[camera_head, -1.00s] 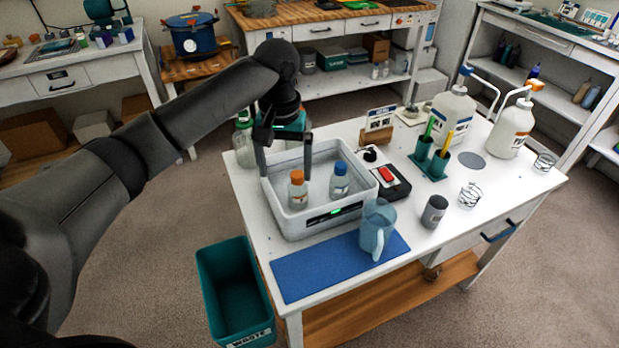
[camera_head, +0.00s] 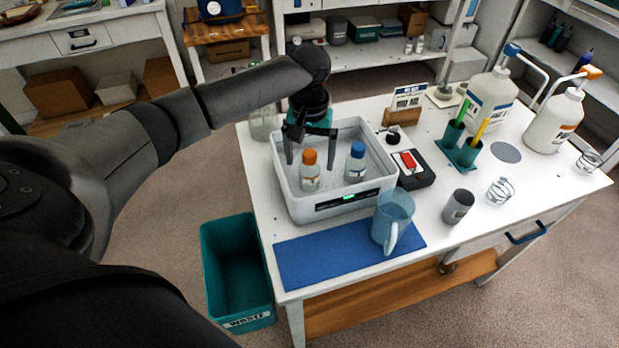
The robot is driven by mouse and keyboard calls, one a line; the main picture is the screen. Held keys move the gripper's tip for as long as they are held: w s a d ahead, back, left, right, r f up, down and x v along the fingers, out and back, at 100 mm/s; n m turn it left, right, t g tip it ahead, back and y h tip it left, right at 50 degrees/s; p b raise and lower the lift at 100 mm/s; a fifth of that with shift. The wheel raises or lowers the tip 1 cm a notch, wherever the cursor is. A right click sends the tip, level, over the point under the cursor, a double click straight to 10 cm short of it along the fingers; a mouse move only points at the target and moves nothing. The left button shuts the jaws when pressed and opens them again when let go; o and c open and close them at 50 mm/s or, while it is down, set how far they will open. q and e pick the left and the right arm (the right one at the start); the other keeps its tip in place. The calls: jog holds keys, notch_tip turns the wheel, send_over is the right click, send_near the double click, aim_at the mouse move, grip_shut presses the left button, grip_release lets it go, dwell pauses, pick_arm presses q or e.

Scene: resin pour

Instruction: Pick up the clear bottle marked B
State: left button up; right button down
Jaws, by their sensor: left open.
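Two small clear bottles stand upright in a white tub (camera_head: 292,203) with a green-lit display. One has an orange cap (camera_head: 309,171), the other a blue cap (camera_head: 355,163). Their labels are too small to read, so I cannot tell which is marked B. My left gripper (camera_head: 310,159) is open and points down into the tub. In the picture its fingers show on either side of the orange-capped bottle; I cannot tell whether they are around it or behind it. The blue-capped bottle is right of the fingers. My right gripper is not in view.
A blue mat (camera_head: 310,262) and clear blue jug (camera_head: 392,222) are in front of the tub. A box with a red switch (camera_head: 412,168) is to its right. A glass jar (camera_head: 263,122) stands behind left. A grey cup (camera_head: 458,206) and green pen holders (camera_head: 455,148) are farther right.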

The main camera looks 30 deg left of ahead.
aim_at(309, 170)
pick_arm(q)
notch_tip(309, 170, down, 5)
jog(key=shift+w+a+r+b, duration=0.1)
jog(key=shift+a+b, duration=0.05)
jog(key=shift+b, duration=0.55)
grip_shut()
dwell(0.3)
